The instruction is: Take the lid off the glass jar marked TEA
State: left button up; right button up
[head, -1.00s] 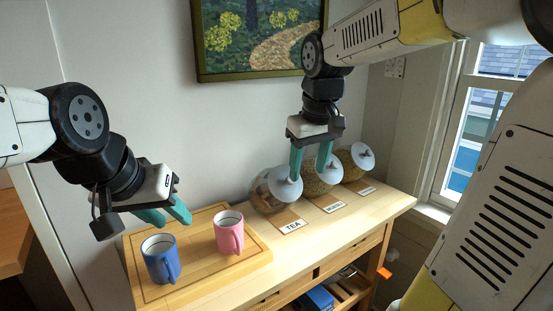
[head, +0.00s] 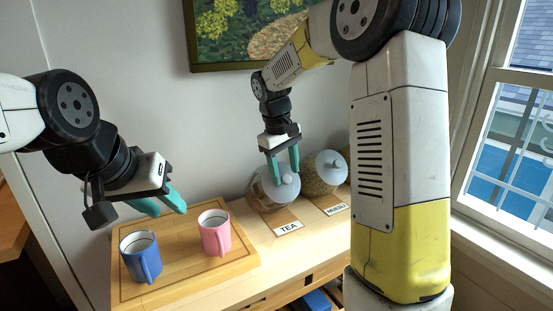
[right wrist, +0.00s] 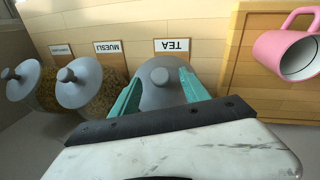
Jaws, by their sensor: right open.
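The glass jar marked TEA (head: 262,194) stands on the wooden counter behind its TEA label (head: 289,228). Its grey lid (head: 285,187), with a round knob on top, sits on the jar. The lid also shows in the right wrist view (right wrist: 163,84). My right gripper (head: 284,176) is open, its teal fingers on either side of the lid and knob. I cannot tell whether the fingers touch the lid. My left gripper (head: 168,210) hangs above the wooden board at the left, its teal fingers apart with nothing between them.
The muesli jar (head: 318,177) stands right of the TEA jar, and another lidded jar (right wrist: 20,80) shows in the right wrist view. A blue mug (head: 140,258) and a pink mug (head: 214,234) stand on the wooden board (head: 185,270). A window is at the right.

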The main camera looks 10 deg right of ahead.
jog(key=shift+d+f, duration=0.1)
jog(key=shift+f, duration=0.45)
grip_shut()
dwell(1.5)
